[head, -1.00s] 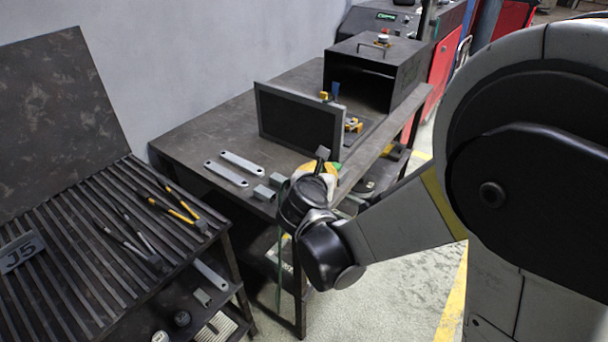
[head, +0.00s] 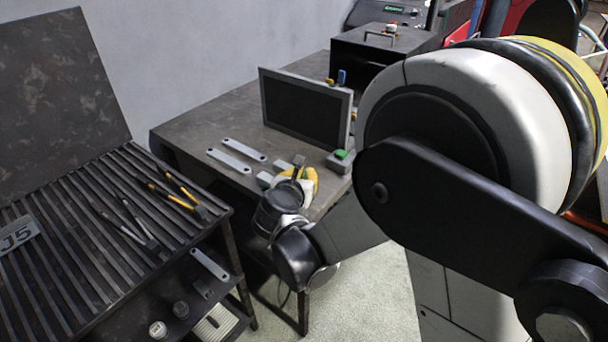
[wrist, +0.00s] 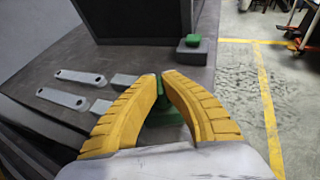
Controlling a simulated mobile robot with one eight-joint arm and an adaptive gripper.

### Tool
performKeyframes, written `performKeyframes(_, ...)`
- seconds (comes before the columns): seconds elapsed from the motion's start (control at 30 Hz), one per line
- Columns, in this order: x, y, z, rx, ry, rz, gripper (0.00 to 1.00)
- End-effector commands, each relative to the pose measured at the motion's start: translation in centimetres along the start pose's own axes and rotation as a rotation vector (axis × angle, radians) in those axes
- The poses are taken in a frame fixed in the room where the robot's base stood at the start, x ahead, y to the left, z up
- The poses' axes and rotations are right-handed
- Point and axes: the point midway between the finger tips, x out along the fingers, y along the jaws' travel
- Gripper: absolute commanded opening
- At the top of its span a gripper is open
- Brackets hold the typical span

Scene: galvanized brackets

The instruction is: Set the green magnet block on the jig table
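In the wrist view, my gripper (wrist: 160,77) has its yellow ribbed fingers drawn together around a narrow green piece, seemingly the green magnet block (wrist: 164,117). The fingers partly hide it. In the head view my gripper (head: 305,180) is over the front edge of a dark table (head: 205,131), and the held piece cannot be made out. A second green-topped piece on a grey block (head: 341,157) stands at that table's right edge; it also shows in the wrist view (wrist: 192,43). A slatted table (head: 85,215) with a J5 plate is at left. Neither table is marked as the jig table.
Two flat grey brackets (head: 236,155) and small grey blocks (head: 265,179) lie beside my gripper. A dark upright panel (head: 300,108) stands behind, with a black box (head: 375,55) farther back. Pliers-like tools (head: 170,192) lie on the slats. The dark table's left part is clear.

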Motion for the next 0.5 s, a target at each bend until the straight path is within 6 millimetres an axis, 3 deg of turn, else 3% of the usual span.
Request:
performKeyframes(0.1,0.12,0.02,-0.22,-0.001,-0.001,0.0,0.0)
performKeyframes(0.13,0.11,0.01,-0.23,0.0,0.0,0.0,0.15)
performKeyframes(0.17,0.11,0.01,-0.23,0.0,0.0,0.0,0.24)
performKeyframes(0.2,0.1,0.01,-0.22,0.0,0.0,0.0,0.27)
performKeyframes(0.5,0.04,0.0,-0.09,0.0,0.0,0.0,0.27)
